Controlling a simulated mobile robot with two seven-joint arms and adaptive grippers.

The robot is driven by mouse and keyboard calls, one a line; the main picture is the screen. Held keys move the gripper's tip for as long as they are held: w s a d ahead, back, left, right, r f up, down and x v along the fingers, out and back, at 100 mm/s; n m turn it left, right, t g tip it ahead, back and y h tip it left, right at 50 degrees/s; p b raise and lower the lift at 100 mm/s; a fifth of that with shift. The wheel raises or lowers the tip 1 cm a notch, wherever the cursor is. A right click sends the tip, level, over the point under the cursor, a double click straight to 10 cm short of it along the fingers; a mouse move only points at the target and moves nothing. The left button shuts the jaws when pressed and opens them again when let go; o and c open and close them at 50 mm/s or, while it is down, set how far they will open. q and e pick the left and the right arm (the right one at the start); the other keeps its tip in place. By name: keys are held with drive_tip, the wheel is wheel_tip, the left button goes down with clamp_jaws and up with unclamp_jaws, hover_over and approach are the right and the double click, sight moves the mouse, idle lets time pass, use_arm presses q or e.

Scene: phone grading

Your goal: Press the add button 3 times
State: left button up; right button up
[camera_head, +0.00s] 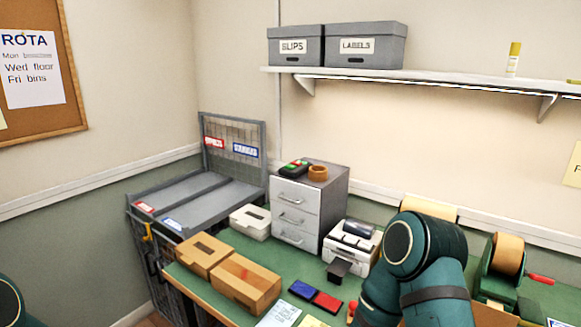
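I cannot pick out a button marked add in the head view. A blue pad (302,290) and a red pad (327,302) lie side by side on the green bench top (294,269). A small dark device with green and red parts (294,168) sits on top of the grey drawer unit (308,205); any markings on it are too small to read. My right arm covers part of the bench at lower right, and its gripper is not in view. Only a bit of my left arm shows at the lower left edge; its gripper is out of view.
Two brown boxes (245,283) and a white box (250,222) stand on the bench's left part. A white printer-like machine (350,246) stands right of the drawers. A tape dispenser (505,262) is at right. A grey wheeled cage (190,195) stands left.

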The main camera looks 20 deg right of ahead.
clamp_jaws()
idle(1.0)
